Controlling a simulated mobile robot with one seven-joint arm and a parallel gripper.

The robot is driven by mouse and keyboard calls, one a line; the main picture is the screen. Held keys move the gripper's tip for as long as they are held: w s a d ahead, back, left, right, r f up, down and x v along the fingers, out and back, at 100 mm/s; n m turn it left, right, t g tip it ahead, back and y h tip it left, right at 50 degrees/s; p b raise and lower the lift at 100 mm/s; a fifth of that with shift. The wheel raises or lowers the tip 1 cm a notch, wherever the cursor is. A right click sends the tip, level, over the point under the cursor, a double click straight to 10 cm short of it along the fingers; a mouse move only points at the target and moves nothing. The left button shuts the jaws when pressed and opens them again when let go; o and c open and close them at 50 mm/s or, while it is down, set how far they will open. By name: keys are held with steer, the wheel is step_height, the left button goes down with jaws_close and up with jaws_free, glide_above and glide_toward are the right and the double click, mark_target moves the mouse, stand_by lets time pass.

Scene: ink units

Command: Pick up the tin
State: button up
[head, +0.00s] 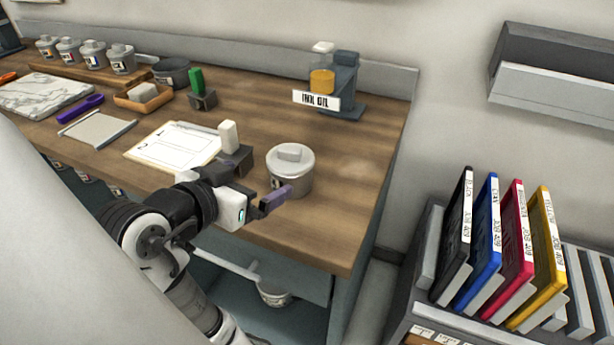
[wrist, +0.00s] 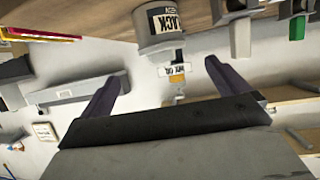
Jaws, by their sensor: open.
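A grey lidded tin (head: 290,170) stands upright near the right front edge of the wooden bench. In the wrist view, which is upside down, the tin (wrist: 155,32) shows at the top with a label that ends in "ACK". My gripper (head: 274,200) is just in front of the tin in the head view, and part of a purple finger overlaps its lower side. In the wrist view my gripper's (wrist: 163,75) two purple fingers are spread wide with nothing between them. I cannot tell whether a finger touches the tin.
A small dark block with a white top (head: 232,155) stands close left of the tin. A paper sheet (head: 175,145) lies farther left. An ink oil stand (head: 345,85) is behind, with bare bench between. A rack of coloured cartridges (head: 510,250) stands right of the bench.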

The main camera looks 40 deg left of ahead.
mark_target(290, 164)
steer(key=x, duration=0.8)
steer(key=shift+p, duration=0.35)
steer(key=shift+p+x, duration=0.65)
steer(key=shift+x, duration=2.15)
steer(key=shift+s+a+f, duration=0.1)
steer(key=shift+a+f, duration=0.05)
steer(key=c, duration=1.4)
steer(key=shift+o, duration=0.2)
